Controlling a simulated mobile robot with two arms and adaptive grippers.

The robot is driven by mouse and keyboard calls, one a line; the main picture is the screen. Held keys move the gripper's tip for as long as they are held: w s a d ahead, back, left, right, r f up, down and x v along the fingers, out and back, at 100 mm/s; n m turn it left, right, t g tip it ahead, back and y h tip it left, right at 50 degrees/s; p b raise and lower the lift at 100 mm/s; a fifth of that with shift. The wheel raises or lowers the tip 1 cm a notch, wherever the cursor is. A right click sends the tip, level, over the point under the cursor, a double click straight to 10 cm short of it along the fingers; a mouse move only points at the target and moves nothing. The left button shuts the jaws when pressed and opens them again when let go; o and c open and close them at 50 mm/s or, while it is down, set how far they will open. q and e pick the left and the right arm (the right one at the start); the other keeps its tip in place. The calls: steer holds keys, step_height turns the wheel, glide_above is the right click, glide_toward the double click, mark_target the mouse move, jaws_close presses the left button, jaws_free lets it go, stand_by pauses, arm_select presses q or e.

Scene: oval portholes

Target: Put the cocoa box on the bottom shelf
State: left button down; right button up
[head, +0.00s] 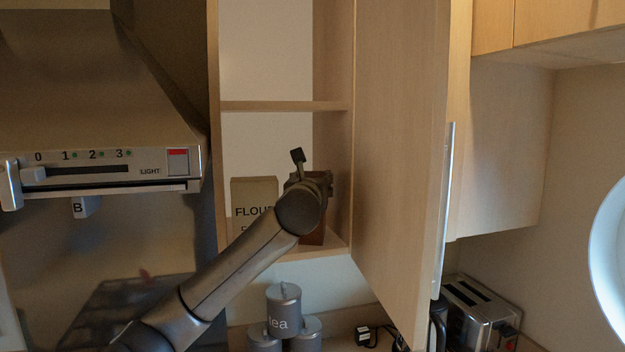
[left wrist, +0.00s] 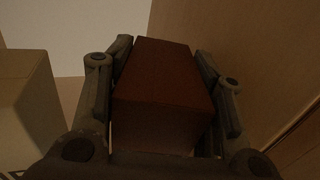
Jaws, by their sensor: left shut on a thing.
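The cocoa box, a plain reddish-brown box (head: 315,236), is inside the open wall cabinet, at the right of its bottom compartment. My left gripper (head: 318,187) reaches in from the front and hides much of it. In the left wrist view the brown box (left wrist: 160,85) sits between both fingers, and the gripper (left wrist: 164,60) is shut on it. The box looks upright, low over the bottom shelf (head: 335,246); I cannot tell whether it touches the board. No label shows on it. My right gripper is not in view.
A flour box (head: 254,192) stands left of the cocoa box on the bottom shelf, with a gap between. The middle shelf (head: 285,105) is above. The open cabinet door (head: 398,150) stands at the right. Grey canisters (head: 284,308) and a toaster (head: 480,312) are below.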

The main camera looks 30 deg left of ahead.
arm_select(q)
steer(key=shift+s, duration=0.1)
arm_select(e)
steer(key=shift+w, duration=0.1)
arm_select(q)
steer(key=c, duration=0.8)
jaws_free()
steer(key=shift+o, duration=0.6)
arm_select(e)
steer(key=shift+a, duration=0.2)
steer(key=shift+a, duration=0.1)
arm_select(q)
steer(key=b+v, duration=0.5)
steer(key=v, duration=0.7)
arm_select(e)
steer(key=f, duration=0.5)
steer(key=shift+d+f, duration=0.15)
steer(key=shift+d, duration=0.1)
arm_select(q)
steer(key=shift+d, duration=0.1)
